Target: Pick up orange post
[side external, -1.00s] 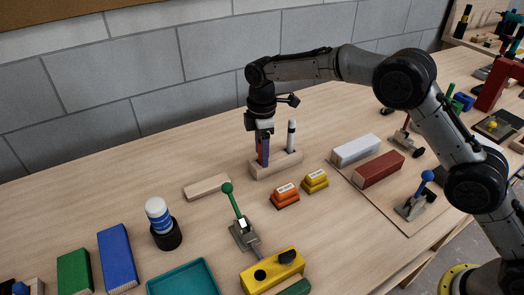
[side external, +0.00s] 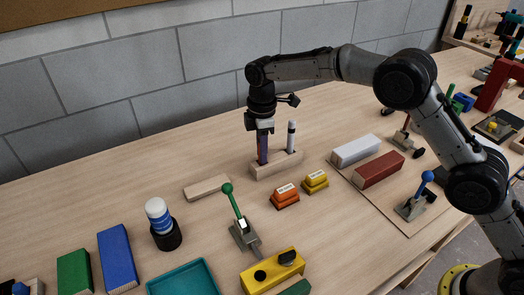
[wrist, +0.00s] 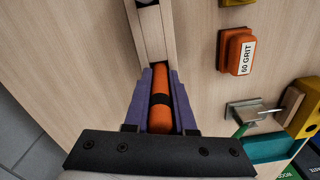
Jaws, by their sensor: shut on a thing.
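The orange post (wrist: 160,88), with a dark band around it, is between the purple fingers of my gripper (wrist: 160,75) in the wrist view. My gripper is shut on it. In the side external view my gripper (side external: 263,150) points down at the left end of a pale wooden holder (side external: 278,168), which also shows in the wrist view (wrist: 153,33). The fingers hide most of the post there. The post's lower end is at the holder; I cannot tell whether it is still seated in it.
A white post (side external: 292,137) with a dark band stands in the holder's right part. An orange block (side external: 285,196) and a yellow block (side external: 315,182) lie in front. A loose wooden batten (side external: 207,187) and a green-knobbed lever (side external: 236,215) are nearby.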

